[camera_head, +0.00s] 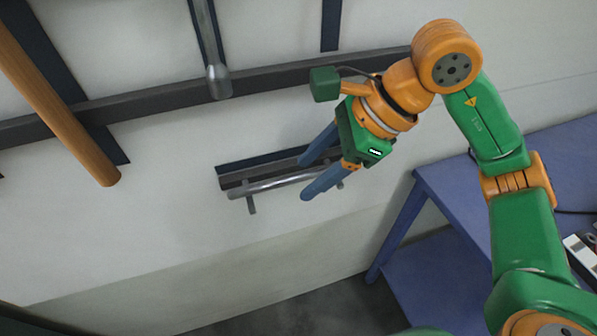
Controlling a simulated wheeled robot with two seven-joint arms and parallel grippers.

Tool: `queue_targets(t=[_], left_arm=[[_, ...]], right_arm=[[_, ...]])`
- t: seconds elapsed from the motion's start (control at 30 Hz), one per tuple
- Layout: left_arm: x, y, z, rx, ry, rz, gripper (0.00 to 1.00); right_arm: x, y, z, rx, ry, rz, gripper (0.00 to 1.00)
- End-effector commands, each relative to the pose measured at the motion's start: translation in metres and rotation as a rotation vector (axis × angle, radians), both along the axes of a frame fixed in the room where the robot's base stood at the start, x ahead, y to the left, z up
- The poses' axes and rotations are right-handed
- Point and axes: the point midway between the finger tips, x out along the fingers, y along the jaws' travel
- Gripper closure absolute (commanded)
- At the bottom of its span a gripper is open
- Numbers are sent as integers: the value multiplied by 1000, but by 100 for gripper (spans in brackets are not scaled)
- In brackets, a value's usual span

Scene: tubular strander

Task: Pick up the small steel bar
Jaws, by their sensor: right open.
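The small steel bar (270,185) is a thin, shiny rod lying nearly level on a dark wall holder (232,177) with short pegs. My right gripper (306,180) comes from the upper right with its two blue fingers apart. The fingers are at the right part of the bar, one appearing above it and one below. The near finger hides some of the bar's right end. I cannot tell whether the fingers touch the bar. My left gripper is not in view.
A dark rail (160,98) runs along the pale wall. A wooden pole (62,98) and a longer metal rod (212,60) hang at the upper left. A blue table (440,185) stands at the right, below my right arm. The wall below the holder is clear.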

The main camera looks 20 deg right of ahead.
Motion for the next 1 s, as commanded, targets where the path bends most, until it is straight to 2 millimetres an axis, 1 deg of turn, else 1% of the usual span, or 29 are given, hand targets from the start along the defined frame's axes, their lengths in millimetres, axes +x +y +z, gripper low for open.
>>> queue_targets(t=[0.2, 0.23, 0.27, 0.3, 0.37, 0.4, 0.43, 1.0], left_arm=[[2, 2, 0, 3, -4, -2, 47], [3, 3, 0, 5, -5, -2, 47], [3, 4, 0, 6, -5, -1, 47], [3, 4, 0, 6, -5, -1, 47], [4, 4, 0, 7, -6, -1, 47], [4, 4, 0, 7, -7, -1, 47], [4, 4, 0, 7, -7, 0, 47], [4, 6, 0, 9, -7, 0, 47]], right_arm=[[0, 2, -3, 2, 0, 2, 40], [0, 2, -3, 2, 0, 2, 45], [0, 2, -3, 2, 0, 2, 54], [0, 2, -3, 2, 0, 2, 64], [0, 2, -2, 2, 0, 2, 81], [0, 2, -2, 2, 0, 2, 91], [0, 2, -2, 2, 0, 2, 100], [0, 2, -3, 2, 2, 2, 100]])
